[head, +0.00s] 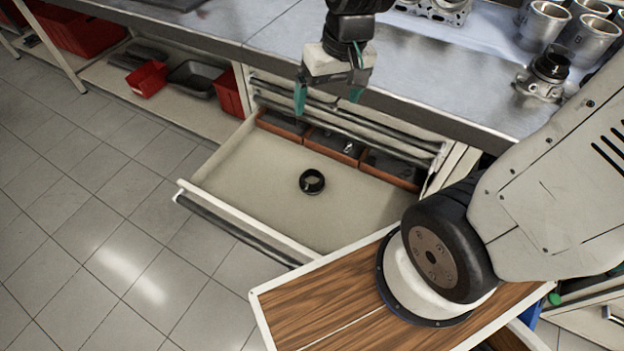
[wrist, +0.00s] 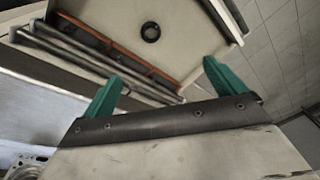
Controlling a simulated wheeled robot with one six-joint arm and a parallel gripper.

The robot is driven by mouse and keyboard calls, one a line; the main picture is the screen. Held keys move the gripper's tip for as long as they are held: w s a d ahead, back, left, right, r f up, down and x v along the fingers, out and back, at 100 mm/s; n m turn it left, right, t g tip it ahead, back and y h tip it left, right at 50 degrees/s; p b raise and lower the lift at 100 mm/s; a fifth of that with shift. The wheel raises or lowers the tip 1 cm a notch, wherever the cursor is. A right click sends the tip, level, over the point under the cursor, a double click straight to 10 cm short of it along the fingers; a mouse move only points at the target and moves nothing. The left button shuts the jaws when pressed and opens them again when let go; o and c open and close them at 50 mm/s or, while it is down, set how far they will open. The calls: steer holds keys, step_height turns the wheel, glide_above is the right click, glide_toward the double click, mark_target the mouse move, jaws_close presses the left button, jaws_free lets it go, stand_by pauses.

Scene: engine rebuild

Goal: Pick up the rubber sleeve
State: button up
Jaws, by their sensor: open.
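The rubber sleeve is a short black ring (head: 312,182) lying on the beige floor of an open drawer (head: 250,195) in the head view. It also shows near the top middle of the wrist view (wrist: 150,32). My gripper (head: 328,97) hangs above the bench front, higher than the drawer and toward its back. Its green fingers are spread apart with nothing between them, and they show in the wrist view (wrist: 160,88) too. The sleeve is well clear of the fingers.
Orange-edged bins (head: 283,127) line the back of the drawer. The steel bench top (head: 430,75) overhangs behind it, with metal cylinders (head: 543,25) and a black-topped housing (head: 546,72) at right. Red bins (head: 148,78) sit on the lower shelf at left. The drawer floor around the sleeve is clear.

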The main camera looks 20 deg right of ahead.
steer(key=shift+m+h, duration=0.7)
steer(key=shift+m, duration=0.1)
steer(key=w+f, duration=0.2)
steer(key=f, duration=0.8)
steer(key=w+f, duration=0.2)
steer(key=f, duration=0.8)
steer(key=w+f, duration=0.3)
steer(key=f, duration=0.8)
steer(key=shift+d+f, duration=0.1)
steer(key=shift+w+f, duration=0.2)
steer(key=shift+f, duration=1.3)
steer(key=shift+w+f, duration=0.2)
steer(key=shift+f, duration=1.25)
steer(key=c, duration=1.1)
